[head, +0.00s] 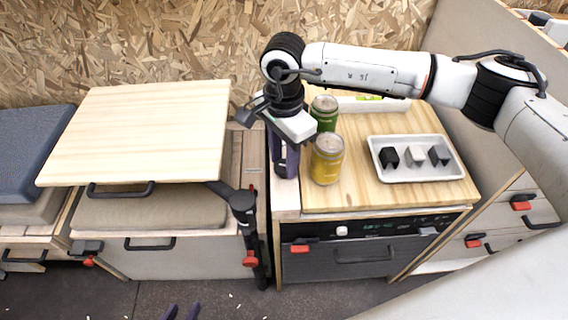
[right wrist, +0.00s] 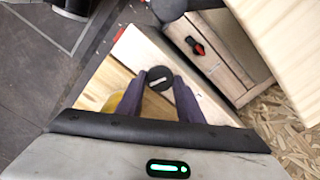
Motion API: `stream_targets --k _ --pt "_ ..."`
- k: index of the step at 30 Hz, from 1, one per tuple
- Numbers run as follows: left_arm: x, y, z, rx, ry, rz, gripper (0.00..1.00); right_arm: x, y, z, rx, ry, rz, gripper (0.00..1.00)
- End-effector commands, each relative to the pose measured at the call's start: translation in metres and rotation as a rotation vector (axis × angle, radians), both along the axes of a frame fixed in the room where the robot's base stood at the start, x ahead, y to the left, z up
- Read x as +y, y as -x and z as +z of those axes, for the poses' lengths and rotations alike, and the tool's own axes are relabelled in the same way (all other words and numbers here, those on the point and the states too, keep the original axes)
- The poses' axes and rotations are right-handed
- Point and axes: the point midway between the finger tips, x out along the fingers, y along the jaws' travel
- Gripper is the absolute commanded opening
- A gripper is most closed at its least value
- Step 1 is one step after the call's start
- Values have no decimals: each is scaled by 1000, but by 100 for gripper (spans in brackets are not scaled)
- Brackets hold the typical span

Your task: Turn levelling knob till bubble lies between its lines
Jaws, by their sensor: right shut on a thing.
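The levelling knob (right wrist: 160,79) is a dark round cap with a pale line across its top, seen in the right wrist view near the counter's edge. My right gripper (right wrist: 161,92) is shut on it, one purple finger at each side. In the head view my right gripper (head: 286,165) points down at the counter's left edge and hides the knob. A white bar with a yellow-green strip (head: 369,97) at the back of the counter may be the level. Its bubble and lines are too small to make out.
A green can (head: 323,113) and a yellow can (head: 328,160) stand close right of my right gripper. A white tray (head: 416,174) with three small blocks sits further right. A wooden tabletop (head: 140,130) on a dark jointed leg lies to the left.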

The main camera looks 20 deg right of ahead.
Motion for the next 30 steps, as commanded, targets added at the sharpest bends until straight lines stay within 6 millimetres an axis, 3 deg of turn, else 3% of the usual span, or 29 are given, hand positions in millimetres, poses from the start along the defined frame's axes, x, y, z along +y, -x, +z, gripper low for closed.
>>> stream_targets --k 13,30 --pt "3 2 -18 1 -3 -4 31 1 -1 0 -2 -3 263 11" --pt "4 0 -18 -6 -2 -4 31 0 -1 2 -2 -2 315 11"
